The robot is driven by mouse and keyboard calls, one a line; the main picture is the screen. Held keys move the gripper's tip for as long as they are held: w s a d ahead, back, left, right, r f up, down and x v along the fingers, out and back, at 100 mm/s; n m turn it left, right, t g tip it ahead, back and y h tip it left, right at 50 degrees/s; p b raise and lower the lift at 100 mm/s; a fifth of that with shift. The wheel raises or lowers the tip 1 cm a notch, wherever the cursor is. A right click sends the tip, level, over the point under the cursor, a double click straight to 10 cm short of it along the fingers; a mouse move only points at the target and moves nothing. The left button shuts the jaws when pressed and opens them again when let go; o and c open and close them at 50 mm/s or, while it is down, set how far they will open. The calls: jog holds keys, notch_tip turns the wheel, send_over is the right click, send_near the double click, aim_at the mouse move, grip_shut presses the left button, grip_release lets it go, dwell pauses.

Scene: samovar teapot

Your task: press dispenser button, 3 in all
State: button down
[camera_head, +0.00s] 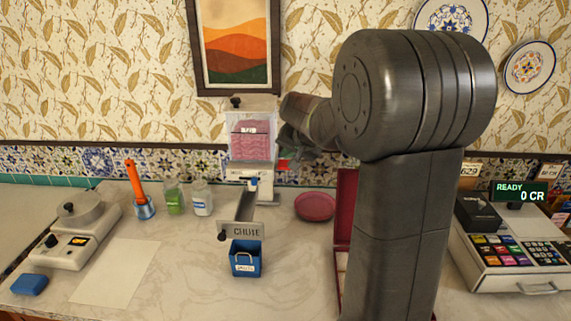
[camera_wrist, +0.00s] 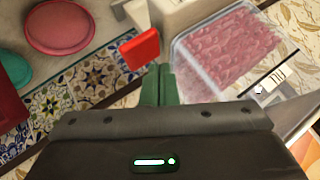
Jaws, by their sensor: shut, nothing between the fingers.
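The dispenser (camera_head: 251,172) stands against the tiled wall, with a clear hopper (camera_head: 250,140) of pink contents on top. A chute (camera_head: 240,229) slopes from its front. A red block, apparently the button (camera_head: 283,165), sticks out at its right side. In the wrist view the red button (camera_wrist: 140,48) is on a pale bracket beside the hopper (camera_wrist: 225,48). My gripper (camera_head: 290,140) is at the right of the dispenser, partly hidden by my arm. In the wrist view its green fingers (camera_wrist: 158,85) are shut and empty, close to the button; I cannot tell whether they touch it.
A blue bin (camera_head: 246,260) stands below the chute end. A pink dish (camera_head: 315,207) lies right of the dispenser. Bottles (camera_head: 202,198) and a scale (camera_head: 74,236) stand left. A register (camera_head: 515,255) at right reads "READY 0 CR".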

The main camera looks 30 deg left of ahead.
aim_at(285, 164)
jog(key=shift+f, duration=0.1)
dwell(0.7)
jog(key=shift+f+b, duration=0.35)
jog(key=shift+b, duration=0.1)
jog(key=shift+f+b, duration=1.1)
jog(key=shift+f, duration=0.2)
dwell(1.0)
jog(key=shift+r, duration=0.1)
jog(key=shift+r+p, duration=1.15)
jog(key=shift+r, duration=0.45)
jog(key=shift+r+p, duration=1.9)
jog(key=shift+r, duration=0.7)
jog(key=shift+w+f, duration=0.1)
